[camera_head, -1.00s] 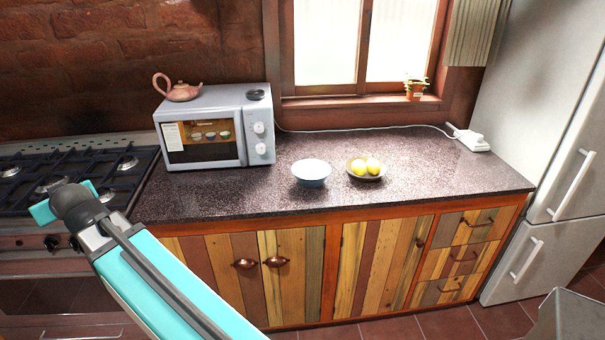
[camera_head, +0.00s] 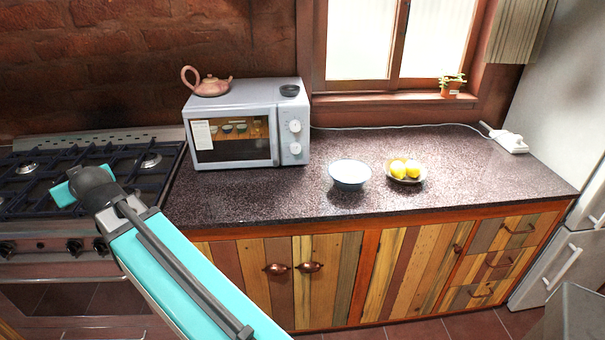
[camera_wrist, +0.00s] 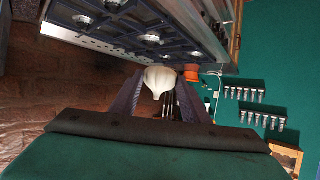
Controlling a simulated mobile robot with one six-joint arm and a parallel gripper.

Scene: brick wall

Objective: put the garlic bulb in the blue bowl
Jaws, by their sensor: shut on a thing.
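In the wrist view a white garlic bulb (camera_wrist: 159,79) sits between the two dark fingers of my gripper (camera_wrist: 158,92), which is shut on it. The stove hangs at the top of that tilted view, beyond the bulb. The blue bowl (camera_head: 349,175) stands upright on the dark counter in the head view, in front of the microwave's right side. I see nothing in it from here. In the head view my arm reaches over the stove side at left. The gripper and bulb cannot be made out there. The bowl is well to the right of my arm.
A plate of lemons (camera_head: 405,171) stands just right of the bowl. A microwave (camera_head: 246,124) with a teapot (camera_head: 207,83) and small dark dish (camera_head: 289,90) on top is behind left. The gas stove (camera_head: 90,175) is at left. The counter (camera_head: 270,198) in front is clear.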

